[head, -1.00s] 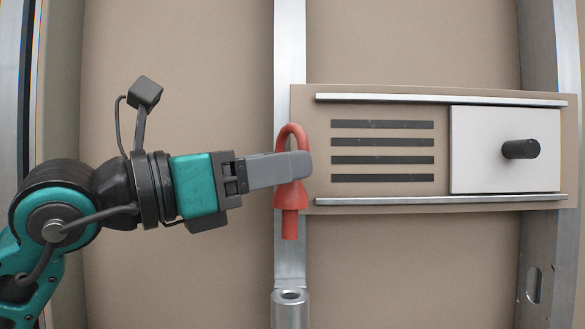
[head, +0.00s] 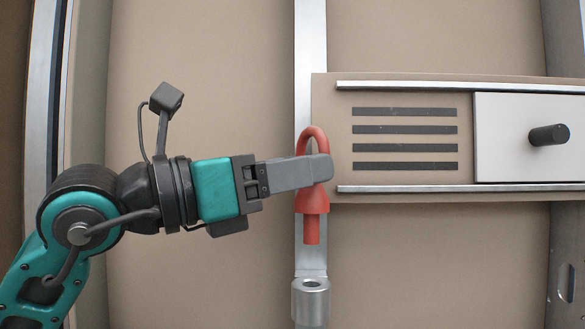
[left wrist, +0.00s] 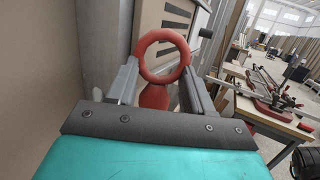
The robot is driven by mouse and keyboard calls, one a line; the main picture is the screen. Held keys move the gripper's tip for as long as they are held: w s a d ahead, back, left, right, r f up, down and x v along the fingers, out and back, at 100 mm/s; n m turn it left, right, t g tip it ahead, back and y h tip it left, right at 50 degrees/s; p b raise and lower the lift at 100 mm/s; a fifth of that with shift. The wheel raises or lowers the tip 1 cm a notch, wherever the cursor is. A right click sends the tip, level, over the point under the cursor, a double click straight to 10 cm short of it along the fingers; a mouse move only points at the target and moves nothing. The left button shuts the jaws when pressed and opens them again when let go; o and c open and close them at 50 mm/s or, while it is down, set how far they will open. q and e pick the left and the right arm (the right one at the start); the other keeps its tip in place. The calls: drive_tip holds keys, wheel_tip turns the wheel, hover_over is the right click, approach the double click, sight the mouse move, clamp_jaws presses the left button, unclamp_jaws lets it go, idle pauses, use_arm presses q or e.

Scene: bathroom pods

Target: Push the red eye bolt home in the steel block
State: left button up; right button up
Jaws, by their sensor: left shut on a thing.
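The red eye bolt (head: 312,205) hangs upright in my left gripper (head: 318,169), its ring at the top and its shank pointing down. The gripper is shut on it, across the lower part of the ring. In the left wrist view the red ring (left wrist: 164,56) shows between the two fingers. The steel block (head: 311,300) stands below, with a round hole in its top. The shank's lower end is above the hole, apart from it, and looks roughly in line. My right gripper is not in view.
A panel with dark slots (head: 405,138) is at the right, between metal rails (head: 440,188). A white sliding plate (head: 505,115) there carries a black knob (head: 549,134). A vertical metal stud (head: 311,60) runs behind the bolt.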

sight(299, 200)
use_arm(q)
wheel_tip(299, 200, down, 3)
drive_tip(key=shift+f+b, duration=0.2)
drive_tip(key=shift+b, duration=0.95)
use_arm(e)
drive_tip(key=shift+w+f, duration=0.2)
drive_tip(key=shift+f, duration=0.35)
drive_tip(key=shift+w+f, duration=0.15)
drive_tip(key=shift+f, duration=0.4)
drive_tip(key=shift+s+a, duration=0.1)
use_arm(q)
drive_tip(key=shift+b, duration=0.35)
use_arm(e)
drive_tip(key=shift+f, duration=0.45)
use_arm(q)
drive_tip(key=shift+f+b, duration=2.15)
drive_tip(key=shift+f, duration=0.2)
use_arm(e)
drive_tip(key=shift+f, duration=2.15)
use_arm(q)
drive_tip(key=o, duration=1.2)
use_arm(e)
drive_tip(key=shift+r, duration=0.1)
use_arm(q)
drive_tip(key=shift+o, duration=0.2)
